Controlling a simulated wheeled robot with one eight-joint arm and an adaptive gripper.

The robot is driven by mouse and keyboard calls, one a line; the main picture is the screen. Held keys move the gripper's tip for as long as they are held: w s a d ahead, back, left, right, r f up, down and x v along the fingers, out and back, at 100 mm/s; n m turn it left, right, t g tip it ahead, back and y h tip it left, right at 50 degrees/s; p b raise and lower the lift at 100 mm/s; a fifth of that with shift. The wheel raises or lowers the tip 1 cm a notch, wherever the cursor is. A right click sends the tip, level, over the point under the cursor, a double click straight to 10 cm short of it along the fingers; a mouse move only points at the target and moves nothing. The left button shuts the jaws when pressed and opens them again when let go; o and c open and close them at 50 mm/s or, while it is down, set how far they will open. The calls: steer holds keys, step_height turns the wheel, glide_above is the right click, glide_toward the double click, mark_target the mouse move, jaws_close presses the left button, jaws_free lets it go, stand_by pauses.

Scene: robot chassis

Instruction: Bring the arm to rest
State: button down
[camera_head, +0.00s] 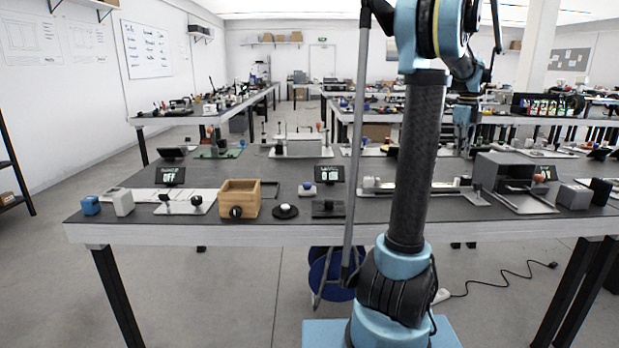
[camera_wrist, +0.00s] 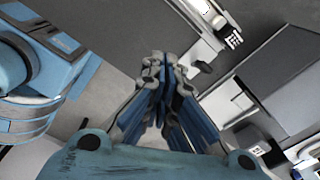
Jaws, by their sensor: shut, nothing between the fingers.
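My gripper (camera_wrist: 164,68) shows in the wrist view with its two fingers together and nothing between them. In the head view my gripper (camera_head: 464,140) hangs from my blue and black arm, fingers pointing down, at the right of the upright black link. It appears in front of or above the near table, to the left of a grey open box (camera_head: 503,172). How high it is above the table I cannot tell. My arm hides part of the table's middle.
The near table (camera_head: 270,233) holds a wooden box (camera_head: 239,198), a round black knob piece (camera_head: 284,211), small displays, a blue block (camera_head: 90,205) and a white block (camera_head: 123,203). More crowded tables stand behind. A black cable (camera_head: 500,283) lies on the floor at right. Floor at left is clear.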

steer(key=s+a+f+n, duration=0.2)
steer(key=s+a+n, duration=0.25)
steer(key=a, duration=0.35)
steer(key=s+a+f+n+t, duration=0.1)
steer(key=s+a+f+n, duration=0.1)
steer(key=s+a+n, duration=0.35)
steer(key=s+a+f+n, duration=0.2)
steer(key=a+n, duration=0.3)
steer(key=a, duration=0.5)
steer(key=s+a+f+n+t, duration=0.1)
steer(key=s+a+f+n, duration=1)
steer(key=s+f+n, duration=0.4)
steer(key=shift+s+a+f+n, duration=0.2)
steer(key=shift+s+f+n, duration=0.1)
steer(key=shift+f, duration=0.25)
steer(key=shift+d, duration=0.15)
